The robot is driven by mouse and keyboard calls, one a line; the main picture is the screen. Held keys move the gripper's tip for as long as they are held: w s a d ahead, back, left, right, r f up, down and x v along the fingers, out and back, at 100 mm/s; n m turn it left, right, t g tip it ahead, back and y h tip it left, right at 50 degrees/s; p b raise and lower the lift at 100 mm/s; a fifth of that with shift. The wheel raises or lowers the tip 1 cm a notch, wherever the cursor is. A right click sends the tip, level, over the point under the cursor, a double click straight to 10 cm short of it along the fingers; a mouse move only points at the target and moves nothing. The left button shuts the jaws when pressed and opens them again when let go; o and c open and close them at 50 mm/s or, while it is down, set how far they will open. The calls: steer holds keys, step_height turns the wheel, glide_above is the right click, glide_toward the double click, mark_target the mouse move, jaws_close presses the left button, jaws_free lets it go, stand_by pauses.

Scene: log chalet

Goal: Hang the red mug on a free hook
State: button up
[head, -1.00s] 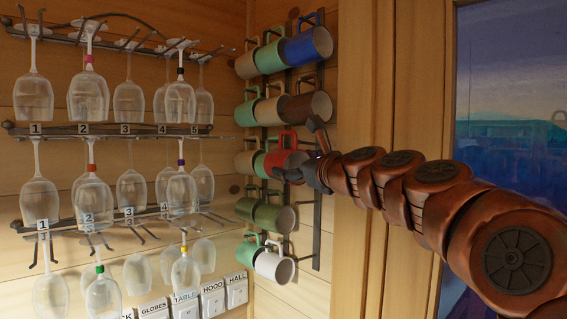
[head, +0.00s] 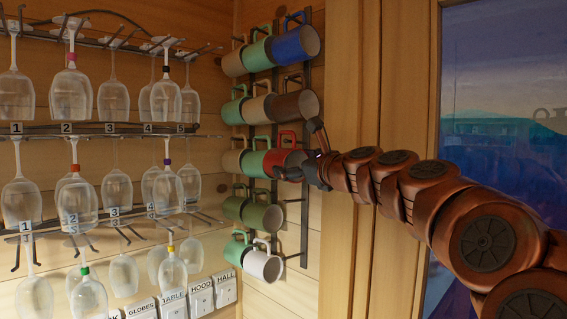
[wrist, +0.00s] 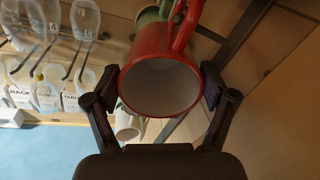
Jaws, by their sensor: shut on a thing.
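The red mug (head: 285,160) is at the right end of the third row of the wall rack (head: 304,235), in line with the mugs beside it, its handle up. My gripper (head: 308,166) is shut on it from the right. In the wrist view the red mug (wrist: 160,85) faces me with its pale open mouth, between my two fingers (wrist: 158,97), its handle at upper right. Whether the handle is over a hook cannot be told. Bare hooks show at the right end of the fourth row (head: 293,200) and the bottom row (head: 294,256).
A blue mug (head: 296,44) and a brown mug (head: 295,106) hang above. A green mug (head: 257,163) is close on the left; an olive mug (head: 264,218) and a white mug (head: 263,264) hang below. Wine glasses (head: 70,95) hang farther left. A wooden post (head: 350,240) stands right.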

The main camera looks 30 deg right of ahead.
steer(key=shift+w+d, duration=0.2)
steer(key=shift+d, duration=0.75)
steer(key=shift+f, duration=0.25)
steer(key=shift+d+f, duration=0.1)
steer(key=shift+d, duration=0.05)
steer(key=o, duration=1.2)
steer(key=shift+o, duration=0.2)
steer(key=s, duration=0.6)
steer(key=shift+s, duration=0.35)
stand_by(4.3)
